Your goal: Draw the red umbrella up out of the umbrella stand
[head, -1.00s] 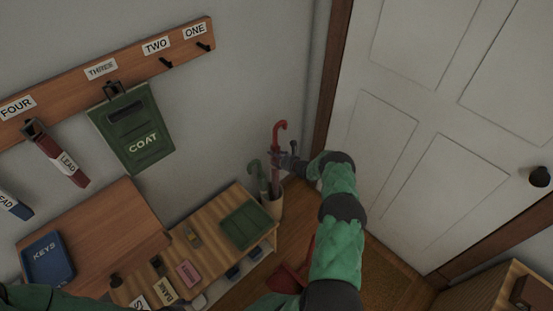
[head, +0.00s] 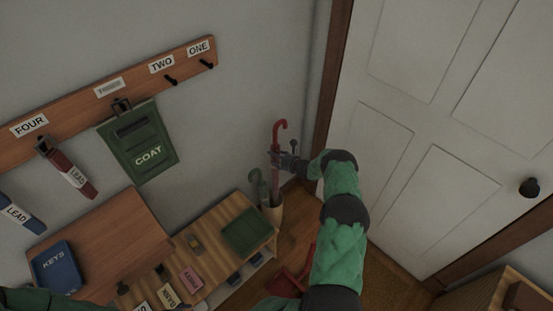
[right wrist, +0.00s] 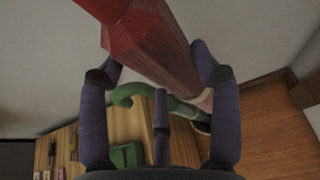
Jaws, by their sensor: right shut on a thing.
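The red umbrella (head: 276,136) stands nearly upright above the umbrella stand (head: 276,214), its hooked handle at the top. My right gripper (head: 280,160) is shut on it below the handle. In the right wrist view the red umbrella (right wrist: 145,40) passes between the fingers of my right gripper (right wrist: 158,62) and runs down toward the stand. Its lower end is at or inside the stand's mouth; I cannot tell how deep. A green umbrella (head: 255,182) leans in the stand and shows behind the fingers in the right wrist view (right wrist: 125,93). My left gripper is not in view.
A wooden bench (head: 207,264) with a green tray (head: 246,232) and small labelled items stands left of the stand. A hook rail (head: 85,108) with a green coat bag (head: 140,145) is on the wall. A white door (head: 420,130) is at right.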

